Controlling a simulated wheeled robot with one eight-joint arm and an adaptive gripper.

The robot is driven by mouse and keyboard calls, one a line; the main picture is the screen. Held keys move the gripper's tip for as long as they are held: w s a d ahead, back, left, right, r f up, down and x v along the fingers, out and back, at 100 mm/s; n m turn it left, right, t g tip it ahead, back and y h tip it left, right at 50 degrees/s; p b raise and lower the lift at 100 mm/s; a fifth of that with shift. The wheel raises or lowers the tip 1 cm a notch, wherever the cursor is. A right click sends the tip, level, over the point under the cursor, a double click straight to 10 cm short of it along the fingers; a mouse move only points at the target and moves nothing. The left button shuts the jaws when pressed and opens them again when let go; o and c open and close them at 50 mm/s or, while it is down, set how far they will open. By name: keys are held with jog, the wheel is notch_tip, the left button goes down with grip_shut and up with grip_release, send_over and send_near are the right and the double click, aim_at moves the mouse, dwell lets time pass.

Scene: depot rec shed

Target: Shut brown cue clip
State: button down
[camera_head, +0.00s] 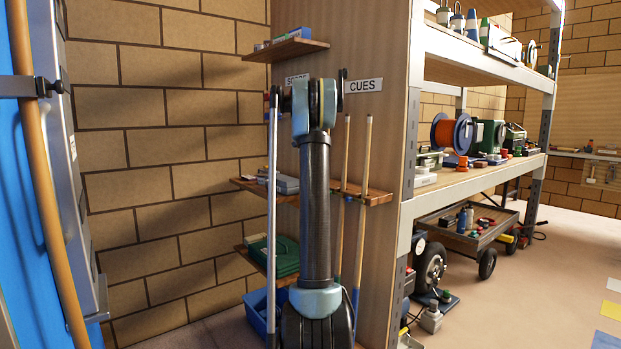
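A brown wooden rack (374,196) is fixed to the side panel below the CUES sign (363,86). Two upright cues, a left one (343,165) and a right one (364,160), pass at its front edge. I cannot make out a separate brown clip on it, nor whether one is open or shut. My raised arm stands in front of the panel and hides the rack's left part. My gripper cannot be made out; it seems hidden behind my arm.
Stocked metal shelving (480,182) and a cart (465,238) are at right. Floor at right is mostly clear.

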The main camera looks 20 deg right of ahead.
jog(key=shift+w+a+f, duration=0.1)
jog(key=shift+w+f, duration=0.1)
jog(key=shift+f, duration=0.1)
dwell(0.6)
jog(key=w+a+r, duration=0.2)
jog(key=w+r, duration=0.5)
jog(key=r, duration=0.4)
jog(key=shift+a, duration=0.2)
jog(key=shift+s, duration=0.1)
